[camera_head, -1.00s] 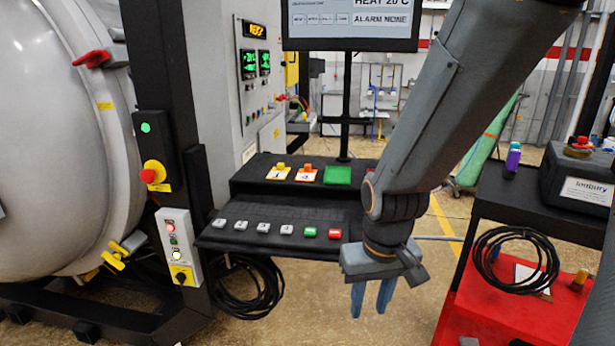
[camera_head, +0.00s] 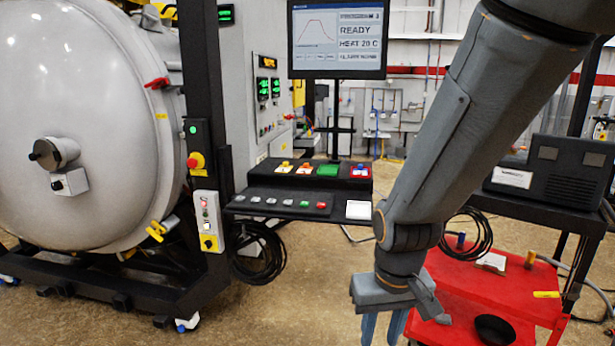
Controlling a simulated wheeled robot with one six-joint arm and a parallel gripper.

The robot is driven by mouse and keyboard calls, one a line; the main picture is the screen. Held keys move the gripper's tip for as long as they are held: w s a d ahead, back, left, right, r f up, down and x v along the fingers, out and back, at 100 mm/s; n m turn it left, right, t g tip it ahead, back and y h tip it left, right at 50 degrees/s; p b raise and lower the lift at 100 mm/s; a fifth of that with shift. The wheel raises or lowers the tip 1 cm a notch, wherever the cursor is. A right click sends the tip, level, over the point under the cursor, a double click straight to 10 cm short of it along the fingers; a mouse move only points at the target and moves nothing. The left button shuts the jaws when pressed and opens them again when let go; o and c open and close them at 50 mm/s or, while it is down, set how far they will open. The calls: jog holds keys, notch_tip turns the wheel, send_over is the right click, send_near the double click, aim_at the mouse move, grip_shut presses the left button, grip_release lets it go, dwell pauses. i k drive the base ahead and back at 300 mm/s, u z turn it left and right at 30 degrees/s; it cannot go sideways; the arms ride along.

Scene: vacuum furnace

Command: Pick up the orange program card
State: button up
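The orange program card (camera_head: 308,169) is a small card with an orange knob, lying on the black upper shelf of the console (camera_head: 262,180). It sits between a yellow-knobbed card (camera_head: 283,168) and a green pad (camera_head: 327,170). A blue-knobbed card (camera_head: 360,171) is farther right. My gripper (camera_head: 383,326) hangs pointing down at the lower right of the console, well away from the card. Its two blue fingers are apart with nothing between them; their tips reach the picture's bottom edge.
A screen (camera_head: 338,40) reading READY stands above the console. The lower panel has a row of buttons and a white sheet (camera_head: 359,210). A big grey furnace (camera_head: 90,120) stands left; a red cart (camera_head: 480,285) is at right. Bare floor lies in front.

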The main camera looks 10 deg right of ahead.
aim_at(305, 169)
jog(key=u, duration=0.65)
jog(key=i, duration=2)
jog(key=z, duration=0.7)
